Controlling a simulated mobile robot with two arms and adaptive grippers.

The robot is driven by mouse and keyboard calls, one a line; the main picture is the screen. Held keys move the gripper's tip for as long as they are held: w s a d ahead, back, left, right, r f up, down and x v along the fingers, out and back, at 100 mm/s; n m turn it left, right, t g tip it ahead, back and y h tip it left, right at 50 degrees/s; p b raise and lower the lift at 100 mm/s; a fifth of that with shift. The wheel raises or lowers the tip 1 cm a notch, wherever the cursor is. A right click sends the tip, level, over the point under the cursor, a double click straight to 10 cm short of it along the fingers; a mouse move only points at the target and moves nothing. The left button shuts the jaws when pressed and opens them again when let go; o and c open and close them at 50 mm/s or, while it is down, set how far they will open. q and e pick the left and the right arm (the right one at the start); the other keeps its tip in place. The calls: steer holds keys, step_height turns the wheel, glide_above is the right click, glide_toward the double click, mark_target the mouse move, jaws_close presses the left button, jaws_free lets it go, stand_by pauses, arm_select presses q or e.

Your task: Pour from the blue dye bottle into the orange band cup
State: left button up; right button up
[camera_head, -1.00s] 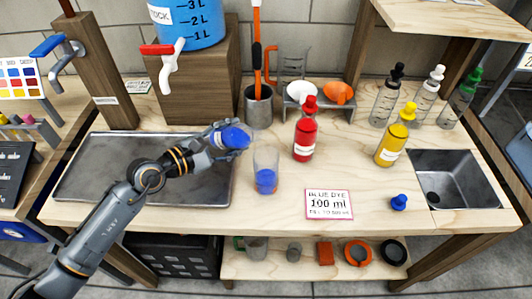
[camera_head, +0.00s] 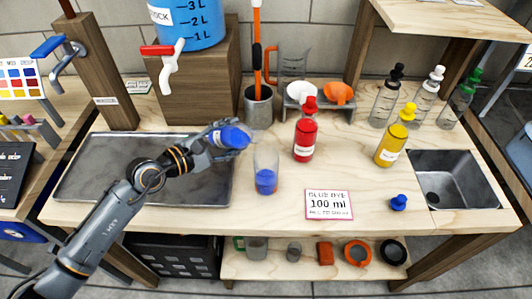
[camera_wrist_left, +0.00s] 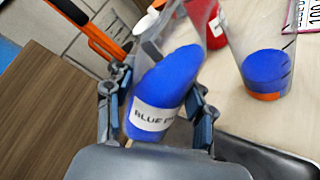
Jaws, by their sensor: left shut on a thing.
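My left gripper (camera_head: 218,136) is shut on the blue dye bottle (camera_head: 235,138), which is strongly tilted with its neck end toward the cup. In the left wrist view, the bottle (camera_wrist_left: 165,85) shows blue liquid, a white label and a clear upper part; its mouth is cut off. The clear cup (camera_head: 265,160) stands upright on the bench, just right of and below the bottle. It holds blue liquid in its lower part. In the left wrist view, the cup (camera_wrist_left: 262,60) shows an orange band at its base. No clear stream is visible. My right gripper is not in view.
A red bottle (camera_head: 305,140) stands right of the cup, with a yellow bottle (camera_head: 391,146) farther right. A card (camera_head: 328,204) reads blue dye 100 ml. A blue stopper (camera_head: 399,203) lies at the front right. A metal tray (camera_head: 80,190) lies under my left arm.

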mark_target(230, 126)
arm_select(q)
steer(key=shift+w+a+r+m+y+p, duration=0.15)
steer(key=shift+r+m+y+p, duration=0.05)
steer(key=shift+r+m+p, duration=0.55)
steer(key=shift+w+a+r+m+y+p, duration=0.1)
steer(key=shift+a+r+m+y+p, duration=0.1)
steer(key=shift+r+m+p, duration=0.5)
stand_by(3.1)
steer(key=shift+s+d+r+m+t+p, duration=0.1)
steer(key=shift+d+r+m+t+p, duration=0.05)
steer(key=shift+r+m+p, duration=0.3)
steer(key=shift+s+d+r+m+t+p, duration=0.1)
steer(key=shift+d+r+m+t+p, duration=0.1)
steer(key=shift+r+p, duration=0.35)
stand_by(1.9)
